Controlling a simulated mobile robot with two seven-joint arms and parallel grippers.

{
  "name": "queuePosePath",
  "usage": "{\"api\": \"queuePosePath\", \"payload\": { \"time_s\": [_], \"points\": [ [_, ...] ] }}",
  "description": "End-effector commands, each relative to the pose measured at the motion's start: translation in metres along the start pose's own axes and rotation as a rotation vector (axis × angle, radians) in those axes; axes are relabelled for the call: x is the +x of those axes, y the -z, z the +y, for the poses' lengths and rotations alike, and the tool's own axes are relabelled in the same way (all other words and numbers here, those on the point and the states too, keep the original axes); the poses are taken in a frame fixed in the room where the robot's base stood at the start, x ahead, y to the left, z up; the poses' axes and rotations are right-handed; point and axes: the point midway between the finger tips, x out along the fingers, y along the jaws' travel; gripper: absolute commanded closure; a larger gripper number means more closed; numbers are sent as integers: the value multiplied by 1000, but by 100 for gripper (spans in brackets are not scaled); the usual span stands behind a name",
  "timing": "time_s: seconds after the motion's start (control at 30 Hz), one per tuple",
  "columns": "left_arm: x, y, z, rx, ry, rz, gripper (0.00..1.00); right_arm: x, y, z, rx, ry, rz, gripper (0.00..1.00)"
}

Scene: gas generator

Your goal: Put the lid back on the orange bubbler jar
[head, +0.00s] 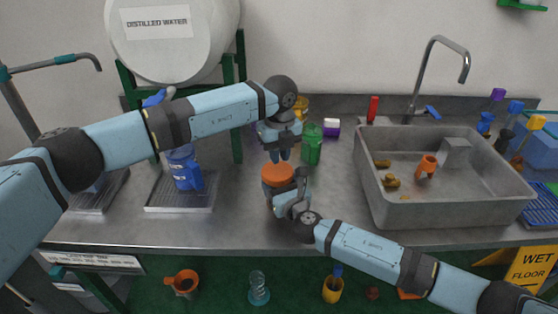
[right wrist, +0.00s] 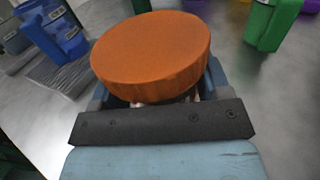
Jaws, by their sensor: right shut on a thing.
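The orange lid (head: 277,174) is on top of the bubbler jar near the middle of the counter. In the right wrist view the lid (right wrist: 152,50) fills the centre and looks level across the jar's top. The jar is mostly hidden under the lid and behind my gripper; only a pale bit of it (right wrist: 178,98) shows. My right gripper (head: 282,196) is shut on the jar, just below the lid. My left gripper (head: 279,154) points down just above the lid, its two fingertips slightly apart with nothing visible between them.
A green bottle (head: 312,146) stands close behind, right of my left gripper. A purple-and-white container (head: 331,128) lies further back. The sink (head: 440,195) is to the right; a blue bottle (head: 186,168) on a tray (head: 160,204) is to the left. The counter's front is clear.

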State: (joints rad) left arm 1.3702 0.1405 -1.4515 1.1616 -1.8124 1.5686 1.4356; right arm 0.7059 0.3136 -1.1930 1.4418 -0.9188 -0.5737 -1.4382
Motion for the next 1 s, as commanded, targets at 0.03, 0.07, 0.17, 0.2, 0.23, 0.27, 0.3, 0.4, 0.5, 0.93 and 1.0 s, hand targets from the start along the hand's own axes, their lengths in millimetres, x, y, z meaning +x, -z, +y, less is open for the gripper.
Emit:
{"api": "queuePosePath", "payload": {
  "time_s": [0.03,0.07,0.17,0.2,0.23,0.27,0.3,0.4,0.5,0.93,1.0],
  "points": [
    [0,0,0,0,-1,1,83,0,-1,0,0,0,-2,72],
    [0,0,0,0,-1,1,83,0,-1,0,0,0,-2,72],
    [0,0,0,-1,0,0,83,0,-1,0,0,0,-2,72],
    [0,0,0,-1,-1,0,83,0,-1,0,0,0,-1,20],
    [0,0,0,-1,-1,0,83,0,-1,0,0,0,-1,14],
    [0,0,0,-1,-1,0,83,0,-1,0,0,0,-1,7],
    [0,0,0,-1,-1,0,83,0,-1,0,0,0,-1,0],
    [0,0,0,-1,-1,0,83,0,-1,0,0,0,-1,0],
    [0,0,0,-1,-1,0,83,0,0,0,0,0,0,0],
    [-9,0,0,-1,-1,0,83,-69,0,-1,1,0,2,0],
    [-10,0,0,-1,-1,0,83,-85,0,-1,0,0,1,0]
  ]
}}
